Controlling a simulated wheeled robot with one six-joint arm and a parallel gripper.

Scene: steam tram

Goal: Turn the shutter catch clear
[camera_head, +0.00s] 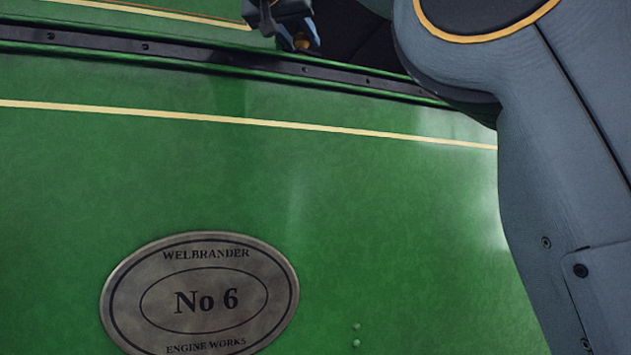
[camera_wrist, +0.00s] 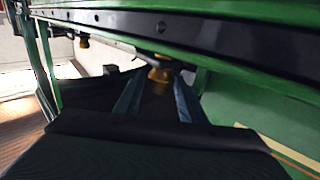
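In the wrist view, a small brass-coloured piece (camera_wrist: 159,75), apparently the shutter catch, sits below the dark rail. My gripper (camera_wrist: 159,82) points at it with two blue-grey fingers spread apart, one on each side of the brass. A gap seems to show between the brass and each finger, so the gripper looks open; contact cannot be made out clearly. In the head view, a brass bit (camera_head: 301,42) and part of my gripper show at the top edge, mostly cut off. How the catch is turned is hard to tell.
A dark riveted rail (camera_head: 150,47) runs along the green tram panel (camera_head: 400,190), which carries an oval No 6 plate (camera_head: 200,297). In the wrist view, the rail (camera_wrist: 210,35) passes close above the fingers. A second brass fitting (camera_wrist: 83,41) hangs farther left.

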